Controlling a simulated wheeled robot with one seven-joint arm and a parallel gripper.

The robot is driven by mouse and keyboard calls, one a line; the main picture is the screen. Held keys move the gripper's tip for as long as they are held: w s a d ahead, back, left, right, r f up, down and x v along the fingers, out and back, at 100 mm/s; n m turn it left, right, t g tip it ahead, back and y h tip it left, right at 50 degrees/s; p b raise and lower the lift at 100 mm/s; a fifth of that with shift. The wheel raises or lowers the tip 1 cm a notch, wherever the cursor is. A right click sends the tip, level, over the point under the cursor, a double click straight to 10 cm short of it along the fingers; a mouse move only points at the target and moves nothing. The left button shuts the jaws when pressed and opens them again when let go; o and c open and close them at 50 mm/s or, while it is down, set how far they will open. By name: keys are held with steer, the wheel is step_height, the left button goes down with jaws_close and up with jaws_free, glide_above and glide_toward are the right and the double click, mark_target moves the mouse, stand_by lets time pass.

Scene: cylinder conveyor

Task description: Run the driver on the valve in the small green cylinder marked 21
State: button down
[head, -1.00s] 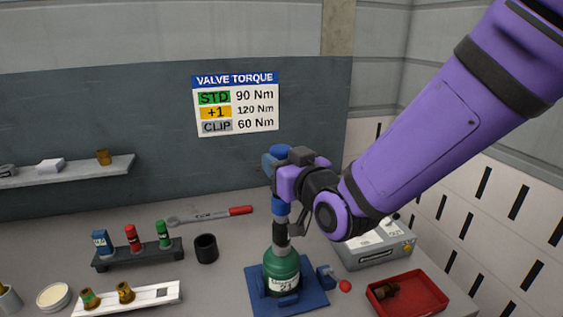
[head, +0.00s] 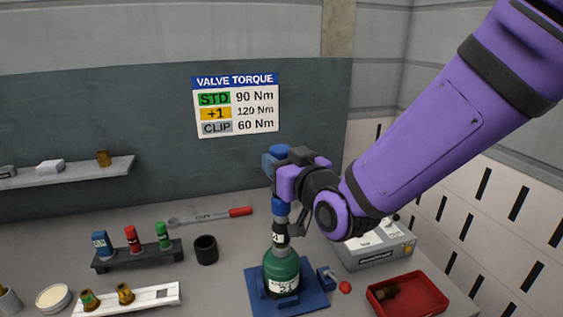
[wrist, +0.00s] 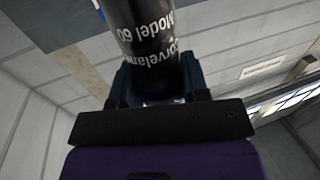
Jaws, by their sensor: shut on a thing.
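The small green cylinder (head: 284,271) stands upright in a blue clamp base (head: 258,297); its white label reads 21. My gripper (head: 281,186) is shut on the driver (head: 281,212), a blue and black upright tool directly above the cylinder. The driver's lower end meets the cylinder's top, hiding the valve. In the wrist view the driver's black body (wrist: 148,30) with white lettering sits between the fingers.
A red tray (head: 425,294) with a brass valve and a grey box (head: 375,246) stand right. At left are a rack (head: 138,256) of coloured sockets, a black cup (head: 206,250), a white valve strip (head: 150,297) and a torque wrench (head: 205,216). A VALVE TORQUE sign (head: 235,105) hangs behind.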

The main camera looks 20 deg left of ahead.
stand_by(0.4)
steer(key=shift+r, duration=3.1)
